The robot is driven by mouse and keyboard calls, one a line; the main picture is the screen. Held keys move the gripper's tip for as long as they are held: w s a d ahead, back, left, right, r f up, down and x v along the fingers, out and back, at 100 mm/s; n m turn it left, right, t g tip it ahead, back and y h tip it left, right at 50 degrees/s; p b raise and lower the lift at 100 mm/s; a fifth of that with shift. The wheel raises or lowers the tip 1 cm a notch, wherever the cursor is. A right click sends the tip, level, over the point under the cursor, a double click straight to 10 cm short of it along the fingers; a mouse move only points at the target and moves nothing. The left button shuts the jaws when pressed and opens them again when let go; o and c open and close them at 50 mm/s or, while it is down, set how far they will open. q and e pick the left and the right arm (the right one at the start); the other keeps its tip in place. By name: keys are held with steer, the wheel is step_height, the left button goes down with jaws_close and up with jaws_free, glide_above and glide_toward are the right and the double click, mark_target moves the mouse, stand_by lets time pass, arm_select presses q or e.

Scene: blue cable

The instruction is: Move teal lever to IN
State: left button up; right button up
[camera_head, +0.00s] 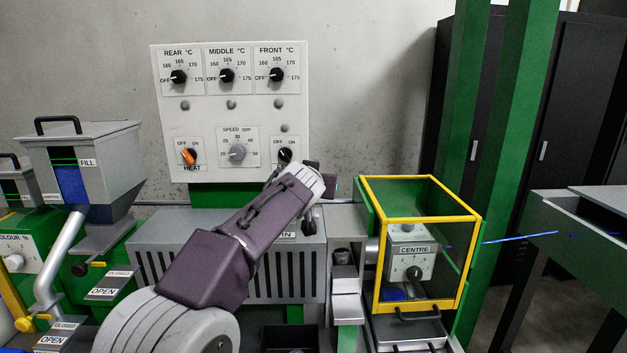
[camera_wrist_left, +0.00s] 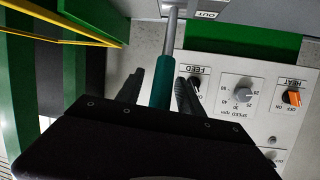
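The teal lever (camera_wrist_left: 161,82) has a teal grip on a grey metal shaft and runs up the left wrist view. My left gripper (camera_head: 318,192) is at the lever, in front of the control panel's lower right. In the wrist view its dark fingers (camera_wrist_left: 161,78) stand apart on either side of the teal grip, with a gap visible on the left.
The white control panel (camera_head: 230,110) with several knobs stands behind my arm; the FEED knob (camera_wrist_left: 195,83) is close to my fingers. A yellow-framed guard box (camera_head: 421,217) stands to the right, with a blue cable (camera_head: 520,237) beyond it. A hopper (camera_head: 80,165) stands left.

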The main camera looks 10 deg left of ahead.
arm_select(q)
steer(key=b+v, duration=0.1)
steer(key=v, duration=0.8)
